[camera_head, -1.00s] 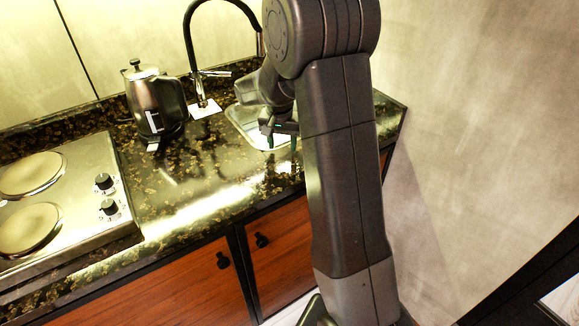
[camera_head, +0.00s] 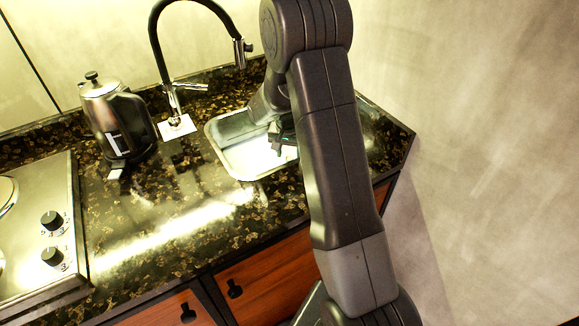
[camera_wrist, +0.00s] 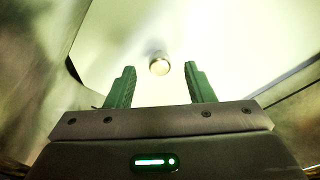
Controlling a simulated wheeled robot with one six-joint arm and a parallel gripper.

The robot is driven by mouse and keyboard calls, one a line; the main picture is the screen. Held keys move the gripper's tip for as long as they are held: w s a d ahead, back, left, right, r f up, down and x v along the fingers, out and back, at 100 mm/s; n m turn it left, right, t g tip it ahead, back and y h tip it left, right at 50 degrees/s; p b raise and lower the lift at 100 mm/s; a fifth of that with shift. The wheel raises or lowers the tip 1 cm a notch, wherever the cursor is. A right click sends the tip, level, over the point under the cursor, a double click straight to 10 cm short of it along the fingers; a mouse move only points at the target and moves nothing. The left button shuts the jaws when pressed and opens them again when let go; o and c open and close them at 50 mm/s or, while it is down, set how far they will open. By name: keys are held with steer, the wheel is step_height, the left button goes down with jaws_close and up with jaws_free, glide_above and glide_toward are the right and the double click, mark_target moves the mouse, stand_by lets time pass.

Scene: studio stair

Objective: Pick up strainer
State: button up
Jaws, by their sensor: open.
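A small round metallic piece, seemingly the strainer (camera_wrist: 160,65), sits on the pale sink floor in the wrist view. It lies between the lines of the two green fingertips, with gaps on both sides. My gripper (camera_wrist: 160,75) is open and nothing is held between its fingers. How far the strainer is from the fingertips in depth I cannot tell. In the head view my gripper (camera_head: 281,143) is at the sink (camera_head: 232,167), pointing into the basin. The strainer is not visible in the head view; my arm covers part of the basin.
A black faucet (camera_head: 157,45) arches behind the sink. A metal kettle (camera_head: 115,118) stands left of it. A hob with knobs (camera_head: 45,225) is at the far left. The dark speckled counter (camera_head: 165,205) is clear in front. A wall (camera_head: 470,120) bounds the right.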

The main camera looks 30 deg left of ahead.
mark_target(289, 158)
steer(key=f, duration=0.4)
steer(key=shift+w, duration=0.25)
steer(key=shift+c, duration=0.2)
jaws_close()
steer(key=shift+r, duration=0.1)
